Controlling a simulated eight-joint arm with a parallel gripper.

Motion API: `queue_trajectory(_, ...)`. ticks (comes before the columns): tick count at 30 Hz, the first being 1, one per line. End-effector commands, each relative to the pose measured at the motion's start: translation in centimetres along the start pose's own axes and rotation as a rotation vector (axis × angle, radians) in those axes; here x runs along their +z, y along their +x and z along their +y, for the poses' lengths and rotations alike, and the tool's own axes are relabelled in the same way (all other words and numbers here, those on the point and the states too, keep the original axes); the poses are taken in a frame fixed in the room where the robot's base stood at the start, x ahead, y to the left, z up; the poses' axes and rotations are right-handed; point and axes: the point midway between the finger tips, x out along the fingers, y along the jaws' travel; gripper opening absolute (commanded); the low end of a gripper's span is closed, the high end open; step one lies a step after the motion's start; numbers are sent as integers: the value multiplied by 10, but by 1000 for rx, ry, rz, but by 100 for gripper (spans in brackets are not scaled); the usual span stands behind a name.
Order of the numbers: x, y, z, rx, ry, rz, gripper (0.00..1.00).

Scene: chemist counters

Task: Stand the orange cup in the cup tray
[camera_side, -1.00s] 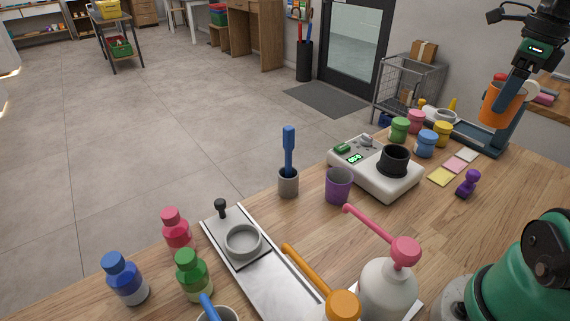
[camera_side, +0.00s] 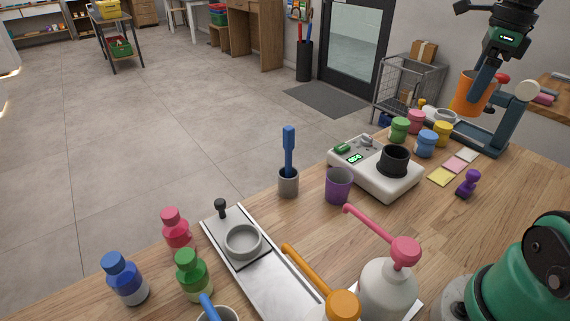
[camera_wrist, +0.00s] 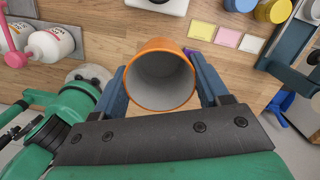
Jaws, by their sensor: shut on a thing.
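The orange cup (camera_side: 465,95) is held in the air over the far right end of the counter, upright or nearly so. My gripper (camera_side: 471,98) is shut on its sides. In the wrist view the cup (camera_wrist: 161,82) shows its open, empty grey inside, with a blue finger of my gripper (camera_wrist: 160,84) on each side. A long metal tray (camera_side: 274,287) with a round grey ring holder (camera_side: 242,243) lies at the front left, far from the cup. The ring looks empty. I cannot tell for certain that this is the cup tray.
A dark blue-grey stand (camera_side: 505,125) is close right of the held cup. Colored jars (camera_side: 426,144) stand below left.

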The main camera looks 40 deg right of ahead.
Motion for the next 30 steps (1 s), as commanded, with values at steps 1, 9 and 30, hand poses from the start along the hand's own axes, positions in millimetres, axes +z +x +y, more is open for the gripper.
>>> queue_trajectory(1,17,0,3,8,-68,0,8)
queue_trajectory(9,114,1,42,56,-460,0,8)
queue_trajectory(30,254,15,270,164,-1349,0,8)
